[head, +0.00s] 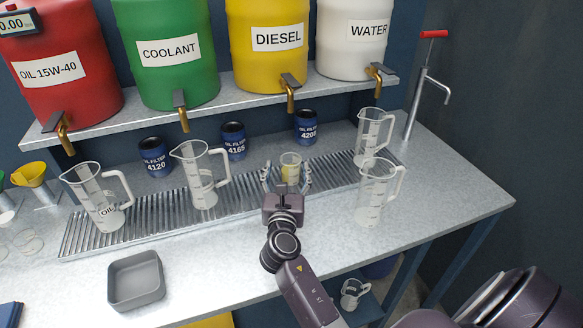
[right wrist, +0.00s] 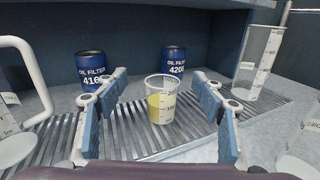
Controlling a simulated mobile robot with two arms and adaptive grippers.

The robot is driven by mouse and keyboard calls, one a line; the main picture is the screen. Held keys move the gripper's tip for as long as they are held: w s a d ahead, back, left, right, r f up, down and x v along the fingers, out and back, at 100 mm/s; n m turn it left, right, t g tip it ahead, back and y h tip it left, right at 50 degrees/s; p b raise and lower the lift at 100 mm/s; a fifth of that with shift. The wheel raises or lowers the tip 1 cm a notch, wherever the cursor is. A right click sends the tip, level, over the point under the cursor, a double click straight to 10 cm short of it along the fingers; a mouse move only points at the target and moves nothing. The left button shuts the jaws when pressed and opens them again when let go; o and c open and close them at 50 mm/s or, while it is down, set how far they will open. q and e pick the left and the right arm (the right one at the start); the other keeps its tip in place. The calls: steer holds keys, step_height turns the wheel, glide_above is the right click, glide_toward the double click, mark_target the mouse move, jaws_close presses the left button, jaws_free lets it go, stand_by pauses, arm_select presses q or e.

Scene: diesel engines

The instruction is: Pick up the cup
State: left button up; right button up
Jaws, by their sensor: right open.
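A small clear cup (head: 291,162) with yellow liquid and measuring marks stands upright on the ribbed drain grate, below the diesel barrel. It also shows in the right wrist view (right wrist: 160,104), in the middle. My right gripper (head: 287,178) is open, with its fingers to the left and right of the cup. In the right wrist view the blue finger pads (right wrist: 160,112) stand wide apart, with a visible gap between them and the cup. The cup appears slightly beyond the fingertips there. My left gripper is not in view.
Tall clear jugs stand left (head: 203,178) and right (head: 374,137) on the grate (head: 240,199), another (head: 378,192) nearer front right. Oil filters (head: 305,127) stand behind the cup. A grey tray (head: 135,280) lies front left. Barrels with taps (head: 289,92) sit on the shelf above.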

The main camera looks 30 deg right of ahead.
mark_target(290, 176)
steer(key=f, duration=0.1)
steer(key=f+b, duration=0.1)
steer(key=b, duration=0.1)
steer(key=shift+w+d+f, duration=0.2)
steer(key=shift+w+f, duration=0.05)
steer(key=shift+f, duration=0.15)
step_height(290, 176, down, 4)
steer(key=b, duration=0.3)
steer(key=shift+r+b, duration=0.15)
steer(key=shift+b, duration=0.25)
steer(key=shift+w+f+b, duration=0.1)
steer(key=shift+f+b, duration=0.3)
steer(key=shift+w+d+r, duration=0.15)
steer(key=shift+w+d, duration=0.15)
steer(key=shift+w, duration=0.05)
steer(key=x, duration=0.7)
steer(key=shift+s+d+f, duration=0.2)
steer(key=shift+f, duration=0.2)
steer(key=shift+c, duration=0.4)
steer(key=c, duration=1.4)
steer(key=shift+r, duration=0.15)
